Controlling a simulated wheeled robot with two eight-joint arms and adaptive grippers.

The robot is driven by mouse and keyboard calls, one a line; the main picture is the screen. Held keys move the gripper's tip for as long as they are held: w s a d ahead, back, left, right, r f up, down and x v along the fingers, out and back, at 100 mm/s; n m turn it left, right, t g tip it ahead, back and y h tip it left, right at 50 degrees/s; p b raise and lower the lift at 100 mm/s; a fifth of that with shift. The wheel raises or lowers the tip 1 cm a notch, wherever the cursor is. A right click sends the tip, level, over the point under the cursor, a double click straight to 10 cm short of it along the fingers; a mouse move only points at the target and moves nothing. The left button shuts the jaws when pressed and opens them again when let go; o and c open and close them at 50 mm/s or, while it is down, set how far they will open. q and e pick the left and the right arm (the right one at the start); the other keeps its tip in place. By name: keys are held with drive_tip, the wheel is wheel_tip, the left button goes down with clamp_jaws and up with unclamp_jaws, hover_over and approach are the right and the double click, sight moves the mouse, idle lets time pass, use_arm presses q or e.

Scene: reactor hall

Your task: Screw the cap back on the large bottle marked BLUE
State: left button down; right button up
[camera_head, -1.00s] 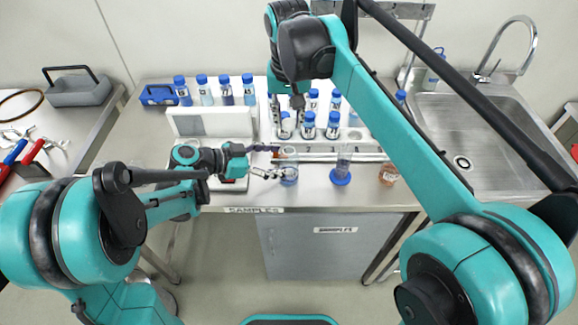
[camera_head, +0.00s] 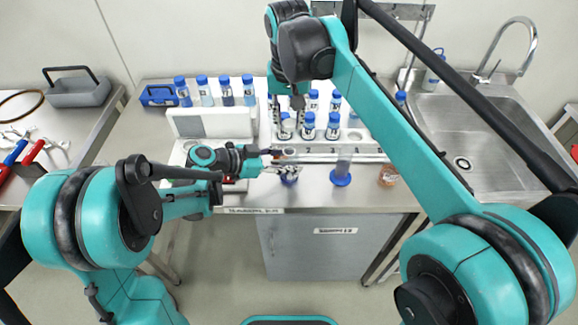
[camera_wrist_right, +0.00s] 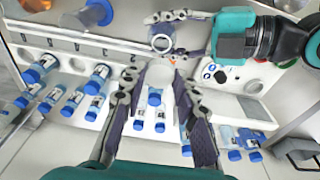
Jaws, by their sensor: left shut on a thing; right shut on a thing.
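A small open-topped vessel with blue at its base (camera_head: 290,180) stands near the bench's front edge. My left gripper (camera_head: 284,171) reaches it from the left and is shut on it. In the right wrist view the left gripper's fingers sit around a round open rim (camera_wrist_right: 162,43). My right gripper (camera_wrist_right: 160,76) is above the white rack and shut on a whitish cylindrical piece (camera_wrist_right: 160,72), whose identity I cannot tell. Blue-capped bottles (camera_head: 308,124) stand in the rack just below it. I cannot read BLUE on any label.
The white rack (camera_head: 350,146) lies behind the left gripper. A blue-based cylinder (camera_head: 341,170) and an amber-brown vessel (camera_head: 388,177) stand to the right. Several blue-capped bottles (camera_head: 226,91) line the back left. A white box (camera_head: 211,122) is behind my left arm. A sink (camera_head: 480,140) is at the right.

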hover_over(289, 163)
drive_tip(key=w, duration=0.2)
drive_tip(key=shift+w+f, duration=0.1)
drive_tip(key=shift+f, duration=2.4)
drive_tip(key=shift+f, duration=0.1)
drive_tip(key=shift+f, duration=0.8)
drive_tip(key=shift+f, duration=0.55)
drive_tip(key=m+g, duration=0.1)
drive_tip(key=m, duration=0.8)
drive_tip(key=m+g, duration=0.1)
drive_tip(key=m, duration=0.9)
drive_tip(key=m+g+h, duration=0.1)
drive_tip(key=m, duration=0.9)
drive_tip(key=shift+w+f, duration=0.1)
drive_tip(key=shift+w, duration=0.2)
